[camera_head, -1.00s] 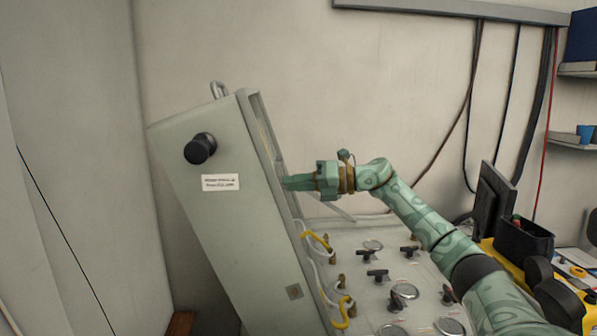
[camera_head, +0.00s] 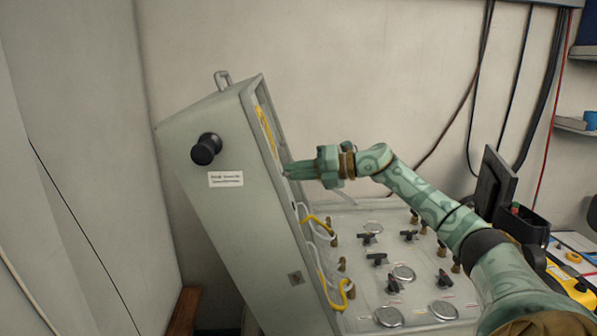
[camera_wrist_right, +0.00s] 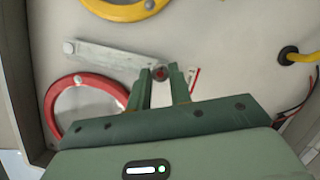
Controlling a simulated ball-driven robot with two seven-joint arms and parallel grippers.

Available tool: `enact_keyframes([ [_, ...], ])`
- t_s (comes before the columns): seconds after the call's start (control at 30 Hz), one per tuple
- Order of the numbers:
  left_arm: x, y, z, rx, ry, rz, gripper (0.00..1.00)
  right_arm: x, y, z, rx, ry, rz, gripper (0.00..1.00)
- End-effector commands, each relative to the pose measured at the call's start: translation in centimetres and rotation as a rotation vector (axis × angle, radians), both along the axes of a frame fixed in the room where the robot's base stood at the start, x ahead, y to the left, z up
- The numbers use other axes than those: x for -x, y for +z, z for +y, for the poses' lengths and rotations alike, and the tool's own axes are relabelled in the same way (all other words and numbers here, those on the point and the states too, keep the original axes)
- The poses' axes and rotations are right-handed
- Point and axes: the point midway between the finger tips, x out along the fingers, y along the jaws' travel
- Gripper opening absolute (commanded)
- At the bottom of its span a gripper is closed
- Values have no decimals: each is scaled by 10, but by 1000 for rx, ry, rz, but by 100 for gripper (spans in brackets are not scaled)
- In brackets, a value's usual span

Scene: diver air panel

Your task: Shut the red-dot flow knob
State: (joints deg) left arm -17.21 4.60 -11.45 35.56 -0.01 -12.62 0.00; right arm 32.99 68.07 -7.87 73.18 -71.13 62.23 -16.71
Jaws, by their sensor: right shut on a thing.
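The red-dot knob (camera_wrist_right: 160,73) shows in the right wrist view as a small dark round with a red centre, between the fingertips of my right gripper (camera_wrist_right: 160,83). The gripper is shut on it, with one finger on each side. In the head view my right gripper (camera_head: 294,170) reaches in from the right to the inner face of the tilted grey panel case (camera_head: 235,215). The case edge hides the knob there. A pale flat bar (camera_wrist_right: 112,56) runs left from beside the knob. My left gripper is not in view.
A red ring (camera_wrist_right: 55,91) and a yellow ring (camera_wrist_right: 125,10) lie close to the gripper. A yellow hose (camera_wrist_right: 300,56) enters at the right. Below my arm is a panel surface (camera_head: 357,305) with black valve handles (camera_head: 377,259) and round gauges (camera_head: 403,273).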

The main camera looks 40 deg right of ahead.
Motion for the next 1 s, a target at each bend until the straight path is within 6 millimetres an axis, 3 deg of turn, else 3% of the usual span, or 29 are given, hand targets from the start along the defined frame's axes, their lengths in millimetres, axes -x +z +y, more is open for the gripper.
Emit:
enact_keyframes([
  [0.03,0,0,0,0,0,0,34,0,1,-1,2,-4,-2,29],
  [0.1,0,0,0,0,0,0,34,0,1,-1,1,-4,-2,42],
  [0.47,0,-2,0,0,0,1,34,4,-1,-4,2,-4,2,42],
  [1.0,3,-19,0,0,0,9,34,67,12,-44,1,-3,4,42],
])
